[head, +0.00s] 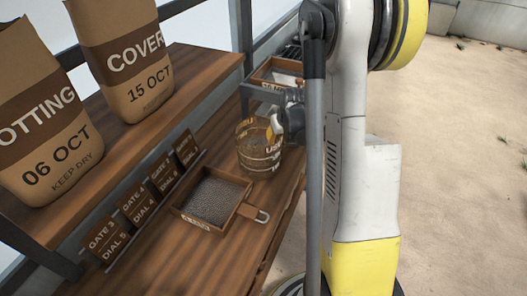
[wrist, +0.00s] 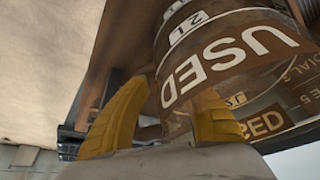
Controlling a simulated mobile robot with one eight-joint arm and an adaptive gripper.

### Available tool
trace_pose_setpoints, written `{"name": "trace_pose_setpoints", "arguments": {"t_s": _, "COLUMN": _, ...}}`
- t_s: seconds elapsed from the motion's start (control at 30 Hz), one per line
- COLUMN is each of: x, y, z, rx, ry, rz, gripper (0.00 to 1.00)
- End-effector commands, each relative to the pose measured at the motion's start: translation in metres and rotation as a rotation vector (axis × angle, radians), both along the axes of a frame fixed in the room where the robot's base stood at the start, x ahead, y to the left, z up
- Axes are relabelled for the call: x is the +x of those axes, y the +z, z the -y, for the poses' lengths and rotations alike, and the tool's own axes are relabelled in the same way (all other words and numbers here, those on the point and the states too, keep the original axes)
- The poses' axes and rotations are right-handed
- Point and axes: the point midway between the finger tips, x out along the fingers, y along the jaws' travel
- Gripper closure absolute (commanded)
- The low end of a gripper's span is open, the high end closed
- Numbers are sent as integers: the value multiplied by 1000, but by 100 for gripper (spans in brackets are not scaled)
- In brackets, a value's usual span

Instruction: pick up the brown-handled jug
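The jug (head: 260,155) is a clear, round vessel with brown bands and pale lettering. It stands upright on the wooden bench, partly covered by my gripper in the head view. In the wrist view the jug (wrist: 225,50) fills the upper right, marked USED and 2L. My gripper (head: 273,128) is at the jug's upper right side in the head view. Its two yellow fingers (wrist: 170,95) stand apart in the wrist view, the right one overlapping the jug. Brown material shows between them; I cannot tell whether it is the handle. Contact is unclear.
A tray of dark grains (head: 215,200) with a metal loop lies in front of the jug. Another box (head: 265,75) is behind. Gate and dial cards (head: 133,207) line the left. Paper sacks (head: 130,65) stand on the upper shelf. Sandy floor is open at right.

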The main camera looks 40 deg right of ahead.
Motion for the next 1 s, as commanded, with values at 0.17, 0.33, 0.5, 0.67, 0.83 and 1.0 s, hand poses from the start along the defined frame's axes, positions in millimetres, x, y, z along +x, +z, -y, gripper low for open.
{"name": "trace_pose_setpoints", "arguments": {"t_s": 0.17, "x": 0, "y": 1, "z": 0, "rx": 0, "ry": 0, "rz": 0, "gripper": 100}}
{"name": "trace_pose_setpoints", "arguments": {"t_s": 0.33, "x": 0, "y": 1, "z": 0, "rx": 0, "ry": 0, "rz": 0, "gripper": 100}}
{"name": "trace_pose_setpoints", "arguments": {"t_s": 0.5, "x": 0, "y": 1, "z": 0, "rx": 1, "ry": 0, "rz": 1, "gripper": 100}}
{"name": "trace_pose_setpoints", "arguments": {"t_s": 0.67, "x": 0, "y": 1, "z": 0, "rx": 1, "ry": 0, "rz": 0, "gripper": 100}}
{"name": "trace_pose_setpoints", "arguments": {"t_s": 0.83, "x": 1, "y": 4, "z": -1, "rx": 1, "ry": 1, "rz": 0, "gripper": 100}}
{"name": "trace_pose_setpoints", "arguments": {"t_s": 1.0, "x": 6, "y": 14, "z": -3, "rx": 0, "ry": 3, "rz": 0, "gripper": 100}}
